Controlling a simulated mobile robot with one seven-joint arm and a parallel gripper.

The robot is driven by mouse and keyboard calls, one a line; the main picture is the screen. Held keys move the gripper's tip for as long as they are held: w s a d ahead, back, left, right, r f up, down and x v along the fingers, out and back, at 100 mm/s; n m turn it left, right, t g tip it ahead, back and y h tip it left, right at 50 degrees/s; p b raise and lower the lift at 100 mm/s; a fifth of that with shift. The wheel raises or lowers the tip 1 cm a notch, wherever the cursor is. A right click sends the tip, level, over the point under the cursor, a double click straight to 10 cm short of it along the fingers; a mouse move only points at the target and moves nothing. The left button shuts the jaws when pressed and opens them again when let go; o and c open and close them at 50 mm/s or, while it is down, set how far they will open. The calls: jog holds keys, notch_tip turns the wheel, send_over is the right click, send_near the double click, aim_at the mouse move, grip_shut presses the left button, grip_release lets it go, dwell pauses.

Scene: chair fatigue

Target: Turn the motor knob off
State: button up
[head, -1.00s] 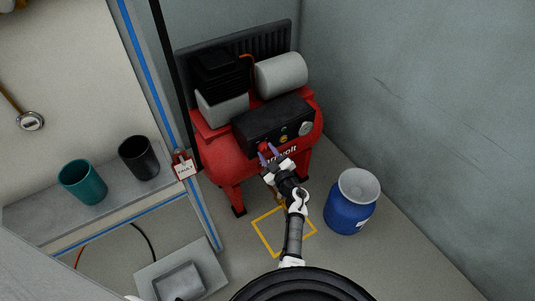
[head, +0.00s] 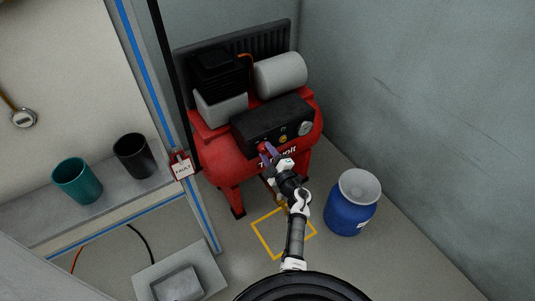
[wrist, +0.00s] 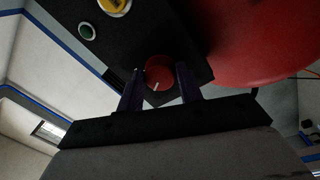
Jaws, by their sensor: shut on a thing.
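The motor knob (wrist: 159,73) is a round red knob with a white pointer line, on the black control panel (wrist: 150,35) of a red compressor (head: 225,160). In the head view the red knob (head: 262,147) shows at the panel's lower left, partly hidden by my gripper. My gripper (head: 267,152) reaches up to it from below. In the wrist view the purple fingers of my gripper (wrist: 160,90) stand on either side of the knob, shut on it.
A blue barrel (head: 350,208) stands right of my arm. A shelf with a teal cup (head: 77,180) and a black cup (head: 133,155) is at left. A fault tag (head: 182,168) hangs beside the compressor.

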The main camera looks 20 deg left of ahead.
dwell(0.3)
jog(key=o, duration=1)
jog(key=shift+d, duration=0.1)
jog(key=p+v, duration=0.6)
jog(key=v, duration=0.7)
jog(key=shift+s+d, duration=0.2)
jog(key=shift+s, duration=0.15)
jog(key=shift+f, duration=0.1)
